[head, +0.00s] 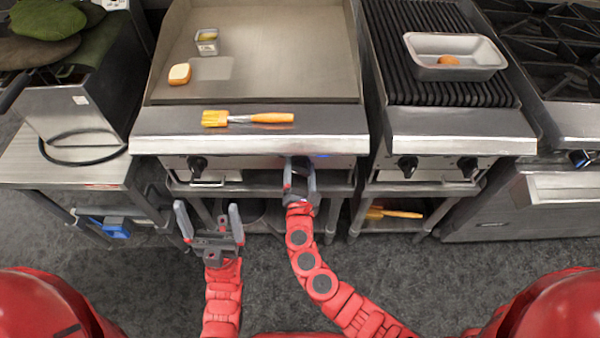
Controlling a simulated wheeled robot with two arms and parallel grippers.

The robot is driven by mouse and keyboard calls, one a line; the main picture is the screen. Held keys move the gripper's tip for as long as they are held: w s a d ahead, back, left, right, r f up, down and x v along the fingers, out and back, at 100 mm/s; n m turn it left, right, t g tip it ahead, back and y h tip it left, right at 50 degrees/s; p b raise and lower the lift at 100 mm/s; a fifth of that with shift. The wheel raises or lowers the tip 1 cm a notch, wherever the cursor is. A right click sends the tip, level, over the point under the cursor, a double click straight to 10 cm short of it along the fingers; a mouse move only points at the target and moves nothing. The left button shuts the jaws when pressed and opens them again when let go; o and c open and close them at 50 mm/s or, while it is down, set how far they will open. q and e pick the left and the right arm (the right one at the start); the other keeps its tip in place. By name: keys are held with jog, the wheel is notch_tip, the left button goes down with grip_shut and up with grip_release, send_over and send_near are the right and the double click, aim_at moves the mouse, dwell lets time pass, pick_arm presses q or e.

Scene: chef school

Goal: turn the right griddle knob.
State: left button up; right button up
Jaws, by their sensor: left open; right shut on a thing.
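The griddle (250,140) stands at the centre of the head view, with its knobs on the front panel. Its left knob (198,163) is black and in plain sight. The right knob (300,164) is mostly hidden by my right gripper (300,172), whose fingers are at the front panel, one on each side of the knob, shut on it. A small blue light shows on the panel just right of this gripper. My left gripper (208,210) is open and empty, below and in front of the griddle's left part, apart from everything.
A brush with an orange handle (270,118) lies on the griddle's front ledge. A small metal container (207,42) and a bread-like piece (179,74) sit on the plate. The grill (460,125) to the right has two knobs and carries a metal pan (480,70).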

jog(key=m+b, duration=0.8)
jog(key=shift+f, duration=0.25)
jog(key=shift+m+b, duration=1.2)
jog(key=shift+r+m+b, duration=0.15)
jog(key=shift+m+b, duration=0.6)
jog(key=shift+m, duration=0.05)
jog(key=o, duration=1.3)
jog(key=shift+s, duration=0.15)
